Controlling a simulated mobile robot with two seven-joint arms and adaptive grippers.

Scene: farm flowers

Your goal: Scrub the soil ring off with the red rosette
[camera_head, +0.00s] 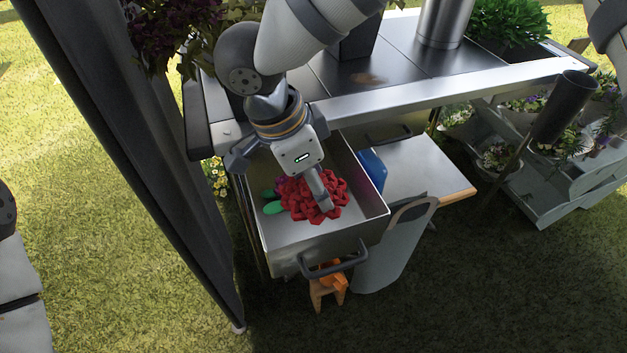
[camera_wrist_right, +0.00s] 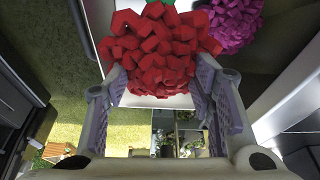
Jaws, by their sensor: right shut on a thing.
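The red rosette (camera_head: 318,205) is at the open steel drawer (camera_head: 292,240), with a green leaf (camera_head: 272,207) beside it. My right gripper (camera_head: 322,190) reaches down from above and is shut on the rosette. In the right wrist view the red rosette (camera_wrist_right: 160,60) sits between the two fingers, its petals filling the upper middle. A brownish mark (camera_head: 369,79), which looks like the soil ring, is on the dark worktop (camera_head: 325,77) behind the drawer, apart from the rosette. My left gripper is not in view.
A magenta flower (camera_wrist_right: 235,25) lies beside the rosette. A blue object (camera_head: 372,169) stands at the drawer's right side. A steel cylinder (camera_head: 445,20) and a dark pot (camera_head: 359,42) stand on the worktop. A dark post (camera_head: 150,150) rises left of the drawer.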

